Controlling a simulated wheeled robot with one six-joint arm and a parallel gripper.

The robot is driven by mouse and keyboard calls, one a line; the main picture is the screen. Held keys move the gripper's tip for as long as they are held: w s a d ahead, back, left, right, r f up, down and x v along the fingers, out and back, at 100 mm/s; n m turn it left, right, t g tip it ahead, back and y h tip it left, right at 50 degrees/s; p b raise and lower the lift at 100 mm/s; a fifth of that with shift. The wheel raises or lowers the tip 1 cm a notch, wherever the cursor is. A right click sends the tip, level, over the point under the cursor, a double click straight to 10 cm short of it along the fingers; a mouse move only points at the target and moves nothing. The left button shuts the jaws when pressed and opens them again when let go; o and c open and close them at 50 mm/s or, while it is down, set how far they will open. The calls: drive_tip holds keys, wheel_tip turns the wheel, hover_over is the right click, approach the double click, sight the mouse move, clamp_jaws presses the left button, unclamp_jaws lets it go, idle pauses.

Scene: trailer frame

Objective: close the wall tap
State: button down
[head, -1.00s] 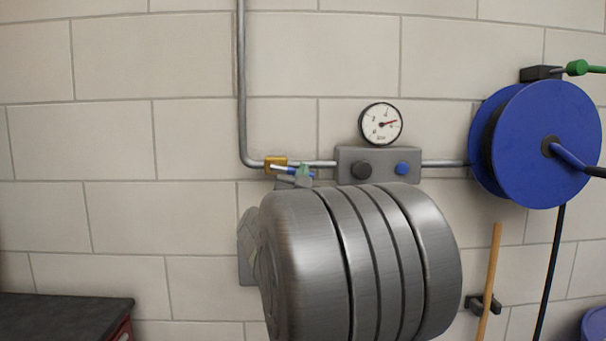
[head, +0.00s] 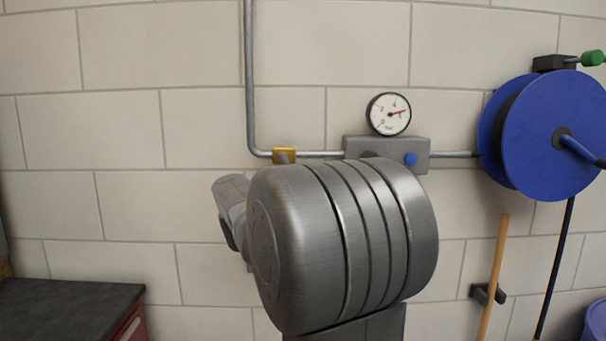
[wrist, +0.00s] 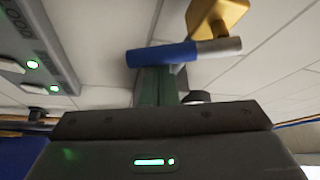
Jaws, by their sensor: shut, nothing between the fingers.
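The wall tap is a brass body (head: 284,151) on the grey pipe, left of the gauge box. In the head view only a grey stub of its lever shows in front of the brass; the rest is hidden behind my arm. In the wrist view the brass body (wrist: 213,16) is at top right, and the lever (wrist: 175,54), blue with a bare metal end, lies across the view below it. My gripper (wrist: 158,78) is shut and empty, its greenish fingers at the blue part of the lever. I cannot tell whether they touch. The head view hides my gripper.
The grey gauge box (head: 430,155) with a round dial (head: 388,114) is right of the tap. A blue reel (head: 550,135) hangs further right. A wooden handle (head: 494,275) stands below. A dark-topped cabinet (head: 65,305) is at lower left.

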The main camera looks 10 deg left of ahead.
drive_tip(key=a+m+p, duration=0.1)
drive_tip(key=a+m+g, duration=0.1)
drive_tip(key=shift+s+a+f+m+p, duration=0.1)
drive_tip(key=shift+s+f+m+p, duration=0.1)
drive_tip(key=shift+f+m+p, duration=0.2)
drive_tip(key=shift+a, duration=0.1)
idle(0.5)
drive_tip(key=s+b, duration=0.1)
drive_tip(key=s, duration=0.8)
drive_tip(key=shift+s+d+b, duration=0.25)
drive_tip(key=shift+d+b, duration=0.1)
drive_tip(key=shift+d, duration=0.05)
